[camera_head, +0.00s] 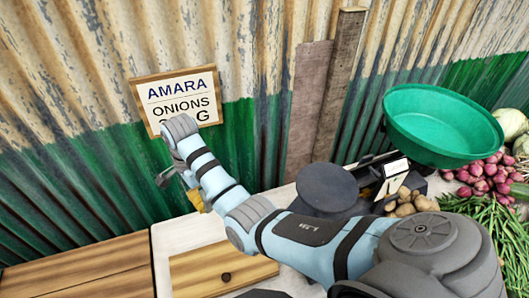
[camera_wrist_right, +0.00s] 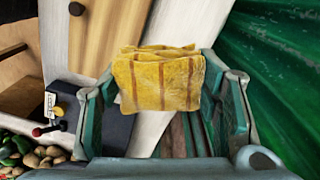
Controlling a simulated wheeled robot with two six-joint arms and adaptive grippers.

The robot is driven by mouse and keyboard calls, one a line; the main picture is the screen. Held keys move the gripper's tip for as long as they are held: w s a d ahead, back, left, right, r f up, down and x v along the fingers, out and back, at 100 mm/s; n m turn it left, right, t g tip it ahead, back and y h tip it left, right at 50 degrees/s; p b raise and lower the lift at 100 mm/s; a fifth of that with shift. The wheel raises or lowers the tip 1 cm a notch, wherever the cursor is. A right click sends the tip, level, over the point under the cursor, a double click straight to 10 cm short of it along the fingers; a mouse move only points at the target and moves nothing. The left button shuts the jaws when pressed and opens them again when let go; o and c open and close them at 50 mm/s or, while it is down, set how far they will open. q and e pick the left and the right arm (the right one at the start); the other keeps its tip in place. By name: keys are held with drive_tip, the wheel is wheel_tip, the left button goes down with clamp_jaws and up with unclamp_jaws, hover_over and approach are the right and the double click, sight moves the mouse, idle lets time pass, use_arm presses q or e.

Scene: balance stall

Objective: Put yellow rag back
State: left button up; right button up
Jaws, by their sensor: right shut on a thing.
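The yellow rag (camera_wrist_right: 158,82), folded and marked with brownish stripes, is between the two fingers of my right gripper (camera_wrist_right: 162,92) in the right wrist view. The gripper is shut on it, and the rag is held above the pale table surface. In the head view, my right gripper (camera_head: 178,172) is at the left, in front of the corrugated wall and just below the sign. Only a small part of the rag (camera_head: 196,199) shows there beneath the gripper. The left gripper is not in view.
A scale with a green bowl (camera_head: 440,130) and a dark round plate (camera_head: 327,182) stands right, near potatoes (camera_head: 410,203) and red onions (camera_head: 488,172). The sign (camera_head: 180,95) hangs behind.

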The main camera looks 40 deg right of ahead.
drive_tip(key=s+d+f+b, duration=0.2)
drive_tip(key=d+b, duration=0.3)
drive_tip(key=d, duration=1.4)
drive_tip(key=shift+n, duration=0.4)
wheel_tip(320, 180, down, 20)
drive_tip(key=b, duration=1)
drive_tip(key=shift+s+r, duration=0.1)
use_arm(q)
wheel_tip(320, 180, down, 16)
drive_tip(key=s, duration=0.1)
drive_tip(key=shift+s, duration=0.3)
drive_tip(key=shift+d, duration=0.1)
use_arm(e)
drive_tip(key=o, duration=1.1)
drive_tip(key=shift+o, duration=0.2)
